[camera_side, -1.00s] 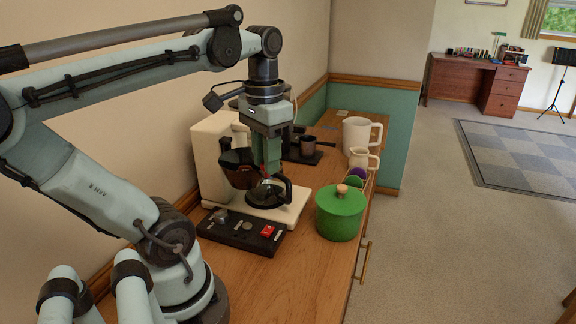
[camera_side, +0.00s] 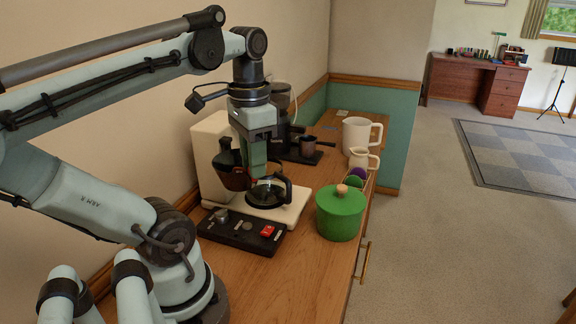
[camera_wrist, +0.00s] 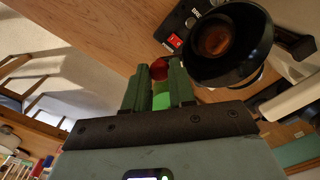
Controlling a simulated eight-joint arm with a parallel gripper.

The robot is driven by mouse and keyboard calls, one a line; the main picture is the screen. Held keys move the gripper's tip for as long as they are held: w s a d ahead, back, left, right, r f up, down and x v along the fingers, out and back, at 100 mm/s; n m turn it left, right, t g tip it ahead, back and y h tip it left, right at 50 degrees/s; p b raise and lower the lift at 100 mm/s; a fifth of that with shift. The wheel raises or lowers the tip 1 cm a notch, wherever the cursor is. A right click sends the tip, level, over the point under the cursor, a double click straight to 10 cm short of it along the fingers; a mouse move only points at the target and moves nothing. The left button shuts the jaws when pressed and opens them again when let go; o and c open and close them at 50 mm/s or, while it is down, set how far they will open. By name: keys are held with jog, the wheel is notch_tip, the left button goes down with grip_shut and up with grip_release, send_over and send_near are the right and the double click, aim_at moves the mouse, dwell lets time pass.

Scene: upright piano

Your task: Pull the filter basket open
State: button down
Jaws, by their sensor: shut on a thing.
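The filter basket (camera_side: 232,178) is dark brown and sits at the front of the cream coffee maker (camera_side: 207,140), above the glass carafe (camera_side: 266,194). In the wrist view it is a dark round rim with a brown inside (camera_wrist: 228,45), to the right of my fingers. My gripper (camera_side: 255,172) points down at the basket's right side and is shut on it; a small dark red piece shows between the fingertips in the wrist view (camera_wrist: 158,78). The fingers hide the exact hold in the side view.
A black control panel (camera_side: 240,232) with a red switch lies in front. A green lidded pot (camera_side: 340,214) stands to the right. A white pitcher (camera_side: 360,136), a cream jug (camera_side: 362,158) and a dark grinder (camera_side: 281,105) stand behind. The wooden counter's near part is clear.

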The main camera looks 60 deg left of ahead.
jog(key=c, duration=0.9)
grip_release()
jog(key=shift+c, duration=0.2)
jog(key=shift+r, duration=0.1)
notch_tip(320, 180, up, 12)
jog(key=w+d+f+t, duration=0.3)
jog(key=w+d+f, duration=0.1)
jog(key=f, duration=0.6)
jog(key=w+d+f+m+t, duration=0.1)
jog(key=w+d+f+t, duration=0.3)
jog(key=w+f, duration=0.3)
notch_tip(320, 180, down, 3)
jog(key=shift+w+d+r, duration=0.1)
jog(key=shift+w+d, duration=0.2)
jog(key=shift+d, duration=0.15)
